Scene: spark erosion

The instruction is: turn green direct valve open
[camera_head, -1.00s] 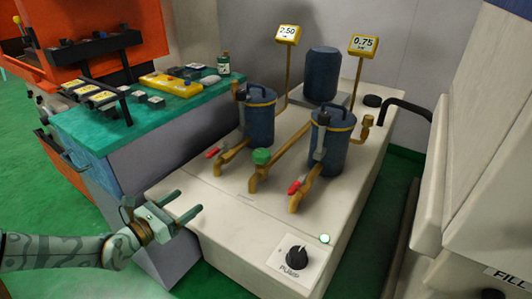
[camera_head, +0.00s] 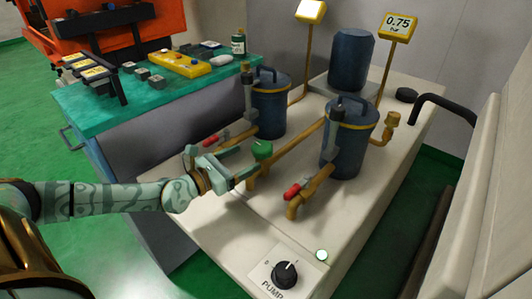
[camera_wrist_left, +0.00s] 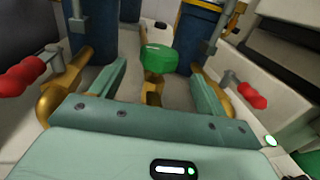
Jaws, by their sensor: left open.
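The green valve knob (camera_head: 262,150) sits on a brass pipe between the two dark blue filter canisters. It also shows in the left wrist view (camera_wrist_left: 157,59), just beyond and between the fingers. My left gripper (camera_head: 222,163) is open, its fingers spread to either side and pointing toward the green knob. In the left wrist view the open left gripper (camera_wrist_left: 165,85) has nothing held between its fingers. My right gripper is not in view.
Red-handled valves (camera_head: 292,191) and (camera_head: 210,140) flank the green one on brass pipes. Blue canisters (camera_head: 350,150) and (camera_head: 268,112) stand behind. A black pump dial (camera_head: 284,272) is at the front. A teal bench (camera_head: 105,117) with tools is at left.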

